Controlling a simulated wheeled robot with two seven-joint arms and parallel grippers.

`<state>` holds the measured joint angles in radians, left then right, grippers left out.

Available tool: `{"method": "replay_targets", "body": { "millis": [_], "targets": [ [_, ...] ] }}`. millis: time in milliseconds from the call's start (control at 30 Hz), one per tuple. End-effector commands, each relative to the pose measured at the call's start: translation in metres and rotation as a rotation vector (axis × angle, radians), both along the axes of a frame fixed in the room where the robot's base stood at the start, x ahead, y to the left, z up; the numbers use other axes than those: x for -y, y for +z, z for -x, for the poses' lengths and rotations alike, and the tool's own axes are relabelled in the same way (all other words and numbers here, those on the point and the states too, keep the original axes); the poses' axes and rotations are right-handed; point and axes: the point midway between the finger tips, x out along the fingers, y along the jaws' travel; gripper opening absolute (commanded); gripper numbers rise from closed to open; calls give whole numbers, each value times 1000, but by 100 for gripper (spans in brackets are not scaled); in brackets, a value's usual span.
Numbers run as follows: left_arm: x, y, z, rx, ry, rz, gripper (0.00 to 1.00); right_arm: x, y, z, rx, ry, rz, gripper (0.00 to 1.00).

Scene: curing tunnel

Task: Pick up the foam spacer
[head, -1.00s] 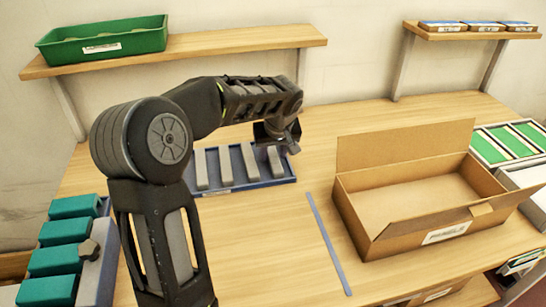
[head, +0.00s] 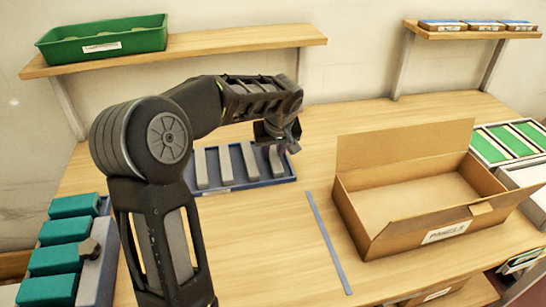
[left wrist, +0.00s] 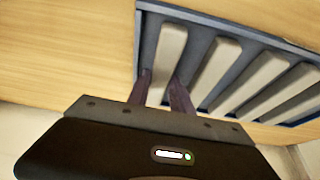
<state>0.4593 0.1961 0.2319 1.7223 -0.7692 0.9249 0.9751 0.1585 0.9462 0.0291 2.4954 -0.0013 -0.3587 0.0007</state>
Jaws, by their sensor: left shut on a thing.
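A blue-grey tray (head: 240,185) on the table holds several long grey foam spacers; a middle one (head: 225,166) stands clear of my gripper. My left gripper (head: 281,146) reaches over the tray's right end from above. It is shut on the end spacer (head: 276,162), at that spacer's far end. In the left wrist view, the two dark fingers (left wrist: 164,92) sit on either side of this spacer (left wrist: 170,58), which still lies within the tray (left wrist: 150,32). I cannot tell whether it is lifted off the tray floor. My right gripper is out of view.
An open cardboard box (head: 420,238) stands right of the tray, with a thin blue strip (head: 327,243) on the table between them. Teal blocks (head: 53,261) lie at the left. A green bin (head: 105,42) sits on the shelf above. The table before the tray is clear.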

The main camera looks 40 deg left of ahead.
Motion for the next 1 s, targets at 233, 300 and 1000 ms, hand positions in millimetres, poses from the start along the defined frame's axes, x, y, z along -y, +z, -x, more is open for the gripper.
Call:
{"method": "replay_targets", "body": {
  "millis": [233,300,1000],
  "targets": [
    [0,0,0,0,0,0,0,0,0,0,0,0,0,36],
    [0,0,0,0,0,0,0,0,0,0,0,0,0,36],
    [0,94,0,2,1,0,0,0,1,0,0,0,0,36]
  ]
}}
